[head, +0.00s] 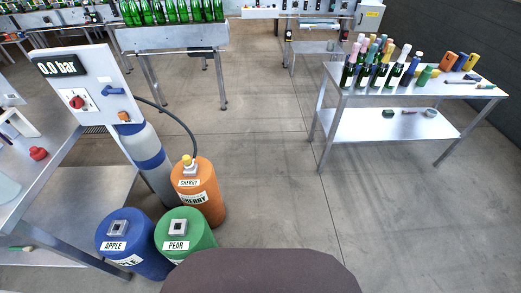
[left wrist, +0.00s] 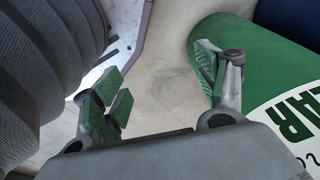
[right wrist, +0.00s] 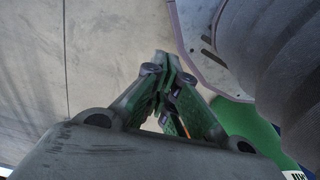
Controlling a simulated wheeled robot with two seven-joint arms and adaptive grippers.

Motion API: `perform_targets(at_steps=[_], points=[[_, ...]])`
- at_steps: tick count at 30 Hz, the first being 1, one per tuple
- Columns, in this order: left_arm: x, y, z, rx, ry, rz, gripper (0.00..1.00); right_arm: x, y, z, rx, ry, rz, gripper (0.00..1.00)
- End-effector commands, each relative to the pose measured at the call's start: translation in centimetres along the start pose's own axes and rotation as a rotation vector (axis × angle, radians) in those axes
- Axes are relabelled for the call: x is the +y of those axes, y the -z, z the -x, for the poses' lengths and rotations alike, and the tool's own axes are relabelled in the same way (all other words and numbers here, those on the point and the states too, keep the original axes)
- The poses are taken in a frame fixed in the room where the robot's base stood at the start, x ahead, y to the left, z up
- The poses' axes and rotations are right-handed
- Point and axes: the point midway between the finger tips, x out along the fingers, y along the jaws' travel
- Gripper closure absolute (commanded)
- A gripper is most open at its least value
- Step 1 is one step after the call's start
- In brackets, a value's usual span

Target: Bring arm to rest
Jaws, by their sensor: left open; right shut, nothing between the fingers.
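Neither of my grippers shows in the head view. In the left wrist view my left gripper (left wrist: 165,82) is open with nothing between its fingers. Its right finger is seen in front of the green PEAR keg (left wrist: 262,60); I cannot tell how far apart they are. In the right wrist view my right gripper (right wrist: 162,75) is shut, its fingertips together and empty, over grey floor. A green surface (right wrist: 256,125) shows behind its right finger. My ribbed arm parts fill one side of each wrist view.
Blue APPLE keg (head: 130,250), green PEAR keg (head: 190,240) and orange CHERRY keg (head: 205,183) stand on the floor, left of centre. A hose (head: 185,125) runs to the CHERRY keg from the panel (head: 90,85) reading 0.0 bar. A bottle table (head: 400,98) stands right. The middle floor is clear.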

Motion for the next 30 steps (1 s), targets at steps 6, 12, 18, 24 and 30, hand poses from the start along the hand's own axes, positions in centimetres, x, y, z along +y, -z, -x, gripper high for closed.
perform_targets(at_steps=[6, 12, 18, 24, 30], points=[[-0.3, -2.1, 0.6, -0.011, 0.005, -0.001, 0.27, 0.3, -2.1, 0.6, -0.011, -0.005, 0.001, 1.0], [-0.5, -4.1, 1.0, -0.019, 0.01, -0.002, 0.27, 0.5, -4.1, 1.0, -0.018, -0.01, 0.002, 1.0], [-0.8, -6.2, 1.6, -0.026, 0.014, -0.003, 0.27, 0.8, -6.2, 1.6, -0.026, -0.014, 0.003, 1.0], [-1.0, -8.4, 2.4, -0.034, 0.018, -0.005, 0.27, 1.0, -8.4, 2.4, -0.034, -0.018, 0.005, 1.0], [-1.3, -10.7, 3.5, -0.042, 0.021, -0.006, 0.27, 1.3, -10.7, 3.5, -0.042, -0.021, 0.006, 1.0]])
